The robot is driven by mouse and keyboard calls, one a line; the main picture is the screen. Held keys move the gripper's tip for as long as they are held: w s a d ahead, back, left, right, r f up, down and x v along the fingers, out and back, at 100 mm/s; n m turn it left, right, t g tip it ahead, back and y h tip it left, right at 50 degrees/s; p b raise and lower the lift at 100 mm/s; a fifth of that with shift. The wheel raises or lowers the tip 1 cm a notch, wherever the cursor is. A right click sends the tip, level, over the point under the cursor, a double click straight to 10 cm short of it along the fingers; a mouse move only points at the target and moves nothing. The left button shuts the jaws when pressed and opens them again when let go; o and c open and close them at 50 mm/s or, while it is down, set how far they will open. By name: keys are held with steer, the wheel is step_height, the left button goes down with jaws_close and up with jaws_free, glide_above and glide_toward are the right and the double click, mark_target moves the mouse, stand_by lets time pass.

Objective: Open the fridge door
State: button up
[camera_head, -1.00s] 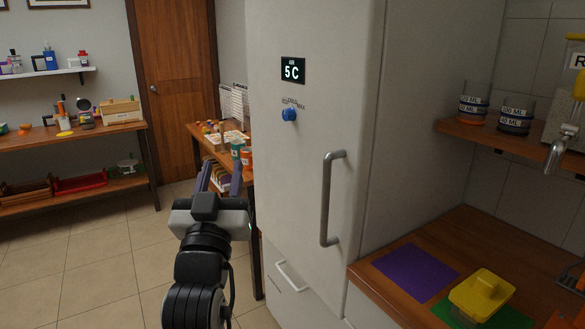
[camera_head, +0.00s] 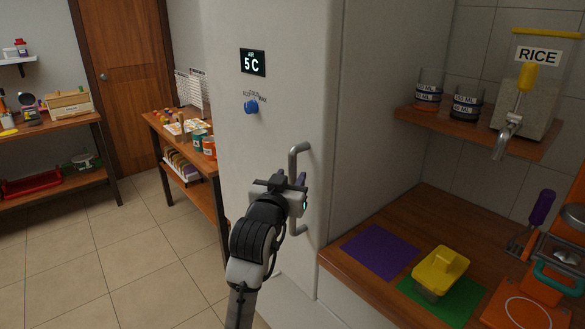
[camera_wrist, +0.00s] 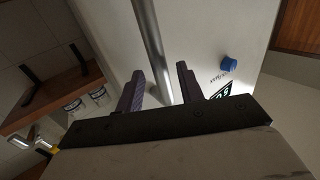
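The white fridge door (camera_head: 270,140) is shut. Its vertical grey bar handle (camera_head: 294,162) runs along the door's right side. In the wrist view the handle (camera_wrist: 152,45) runs down between the two spread fingers of my gripper (camera_wrist: 158,85). The fingers stand apart with gaps beside the bar, so the gripper is open. The handle's lower end shows just below my gripper in the head view.
A wooden counter (camera_head: 345,262) adjoins the fridge on the right, holding a yellow-lidded container (camera_head: 440,268) on a green mat. A blue knob (camera_head: 251,107) and a 5 C display (camera_head: 253,62) are on the door. Tiled floor (camera_head: 140,250) is free at left.

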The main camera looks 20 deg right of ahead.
steer(key=shift+x, duration=1.45)
steer(key=shift+c, duration=0.3)
jaws_close()
